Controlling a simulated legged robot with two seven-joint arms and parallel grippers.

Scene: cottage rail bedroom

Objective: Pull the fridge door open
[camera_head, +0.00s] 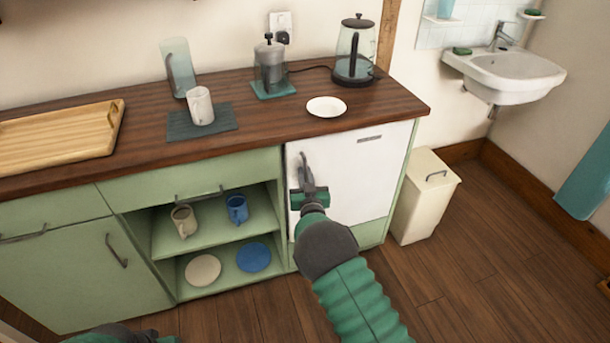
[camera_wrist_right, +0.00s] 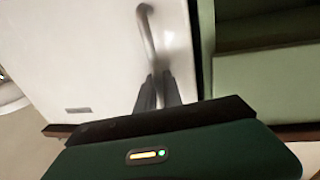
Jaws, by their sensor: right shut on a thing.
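The white fridge door (camera_head: 362,180) is set under the right end of the counter and looks closed, flush with the green cabinet front. Its upright grey handle (camera_head: 303,165) is near the door's left edge. My right gripper (camera_head: 307,188) is shut on the lower part of this handle. In the right wrist view, the handle (camera_wrist_right: 147,38) runs down between the two dark fingers (camera_wrist_right: 158,90), against the white door (camera_wrist_right: 95,50). A dark green part of my left arm shows at the bottom left of the head view; its gripper fingers are out of sight.
A cream bin (camera_head: 425,200) stands just right of the fridge. Open green shelves (camera_head: 217,235) with mugs and plates are on its left. A white plate (camera_head: 326,107), a kettle (camera_head: 355,55) and a press (camera_head: 269,65) stand on the wooden counter (camera_head: 385,103). The floor in front looks clear.

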